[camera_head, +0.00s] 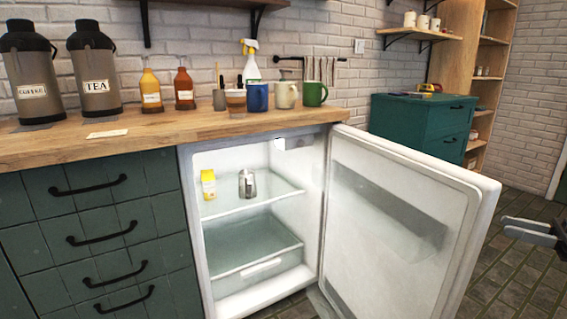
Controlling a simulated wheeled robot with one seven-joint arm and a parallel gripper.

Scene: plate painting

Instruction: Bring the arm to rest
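My gripper (505,225) shows at the right edge, to the right of the open fridge door (405,215). Its two grey fingers point left with a gap between them, and nothing shows in the gap. It appears apart from the door. The rest of my arm is outside the picture.
The fridge (190,215) stands open under the wooden counter (150,130), its door swung out to the right. Inside, a yellow carton (208,184) and a metal jug (247,184) stand on the upper glass shelf. Mugs, bottles and flasks stand on the counter. Brick floor (510,280) shows at right.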

